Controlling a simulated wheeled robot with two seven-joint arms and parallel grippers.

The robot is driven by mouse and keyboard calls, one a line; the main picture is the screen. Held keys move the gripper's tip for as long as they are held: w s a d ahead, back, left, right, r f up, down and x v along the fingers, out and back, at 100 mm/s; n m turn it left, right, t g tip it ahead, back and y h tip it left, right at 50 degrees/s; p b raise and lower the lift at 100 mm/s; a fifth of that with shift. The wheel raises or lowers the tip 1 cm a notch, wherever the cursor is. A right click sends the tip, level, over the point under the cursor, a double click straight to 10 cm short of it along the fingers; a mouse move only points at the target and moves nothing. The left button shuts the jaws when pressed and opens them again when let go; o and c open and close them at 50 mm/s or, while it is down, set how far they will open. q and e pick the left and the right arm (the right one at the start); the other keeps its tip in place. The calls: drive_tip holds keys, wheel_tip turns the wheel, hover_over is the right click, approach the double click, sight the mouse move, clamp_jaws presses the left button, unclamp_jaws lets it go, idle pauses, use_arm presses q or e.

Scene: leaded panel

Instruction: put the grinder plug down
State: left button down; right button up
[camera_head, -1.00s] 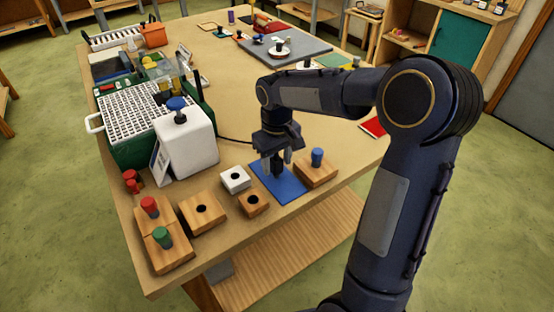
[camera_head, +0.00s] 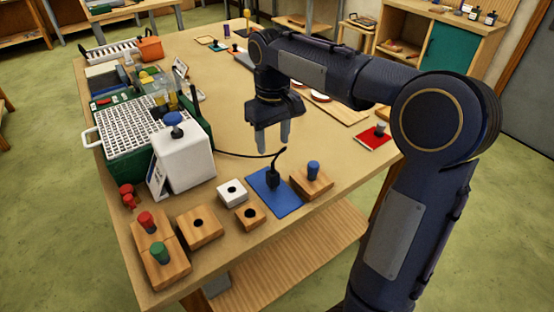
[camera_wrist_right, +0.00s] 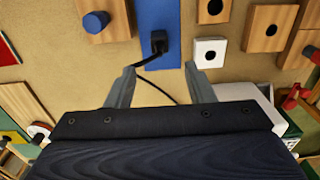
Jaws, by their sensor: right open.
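The black grinder plug (camera_head: 273,177) stands on the blue mat (camera_head: 287,204), with its cord curving up and then left toward the white grinder box (camera_head: 190,160). In the right wrist view the plug (camera_wrist_right: 159,42) sits on the blue mat (camera_wrist_right: 160,15) beyond the fingertips. My right gripper (camera_head: 272,140) is open and empty, above the table and behind the plug, apart from it. Its two fingers (camera_wrist_right: 158,75) show spread in the right wrist view. My left gripper is not in view.
A wooden block with a blue peg (camera_head: 313,172) stands right of the mat. A white block with a hole (camera_head: 232,192) and wooden blocks with holes (camera_head: 200,226) stand left of it. Red and green pegs (camera_head: 159,251) are at the front left. The table behind my gripper is mostly clear.

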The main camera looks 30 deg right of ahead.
drive_tip(key=s+a+f+m+t+y, duration=0.1)
drive_tip(key=s+a+f+t+y, duration=0.1)
drive_tip(key=s, duration=0.9)
drive_tip(key=s+a+f+m+t+y, duration=0.1)
drive_tip(key=s+a+f+t, duration=0.2)
drive_tip(key=s, duration=0.8)
drive_tip(key=shift+a+f+m+t+y, duration=0.35)
drive_tip(key=shift+a+f, duration=0.5)
drive_tip(key=shift+a, duration=0.3)
drive_tip(key=shift+c, duration=0.3)
